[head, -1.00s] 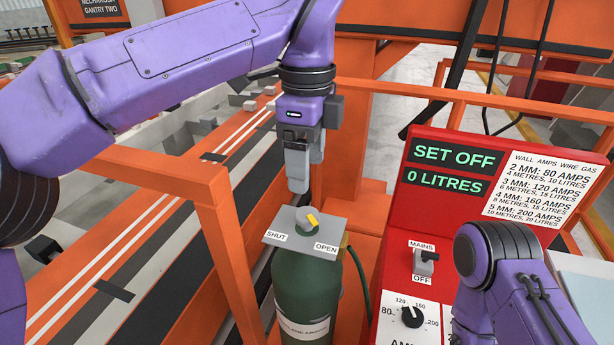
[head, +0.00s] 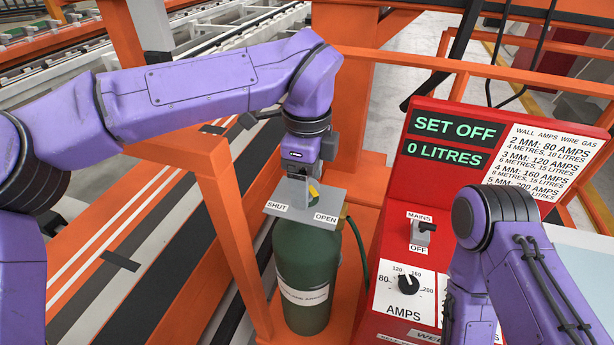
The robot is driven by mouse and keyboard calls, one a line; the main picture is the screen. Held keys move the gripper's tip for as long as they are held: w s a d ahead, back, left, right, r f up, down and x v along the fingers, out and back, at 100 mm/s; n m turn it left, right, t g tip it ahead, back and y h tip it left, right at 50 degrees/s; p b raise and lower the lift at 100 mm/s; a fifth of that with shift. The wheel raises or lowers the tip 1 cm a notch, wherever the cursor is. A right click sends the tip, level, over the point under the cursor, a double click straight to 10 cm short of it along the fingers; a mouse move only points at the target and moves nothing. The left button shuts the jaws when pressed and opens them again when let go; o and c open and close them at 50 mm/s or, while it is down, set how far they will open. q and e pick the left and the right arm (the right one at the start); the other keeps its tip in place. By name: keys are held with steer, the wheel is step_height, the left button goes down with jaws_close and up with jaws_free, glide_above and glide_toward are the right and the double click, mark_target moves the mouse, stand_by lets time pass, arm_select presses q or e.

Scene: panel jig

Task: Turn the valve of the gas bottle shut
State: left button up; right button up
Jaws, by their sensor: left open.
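The dark green gas bottle (head: 303,265) stands upright on an orange base in the head view. A grey plate (head: 322,208) on its top carries the labels SHUT on the left and OPEN on the right. The valve knob is mostly hidden behind my left gripper; its yellow mark (head: 313,191) shows just right of the fingers. My left gripper (head: 299,198) points down at the knob, open, its fingers at knob height. I cannot tell whether they touch it. My right arm shows at the lower right, but its gripper is out of view.
The red welding set (head: 388,225) stands right of the bottle, its display reading SET OFF and 0 LITRES, its mains switch (head: 423,232) by OFF. A green hose (head: 360,255) runs beside the bottle. An orange frame post (head: 232,240) stands close on the left.

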arm_select(q)
steer(key=c, duration=0.4)
steer(key=shift+w+f, duration=0.1)
steer(key=shift+w, duration=0.05)
steer(key=c, duration=0.7)
steer(key=shift+o, duration=0.2)
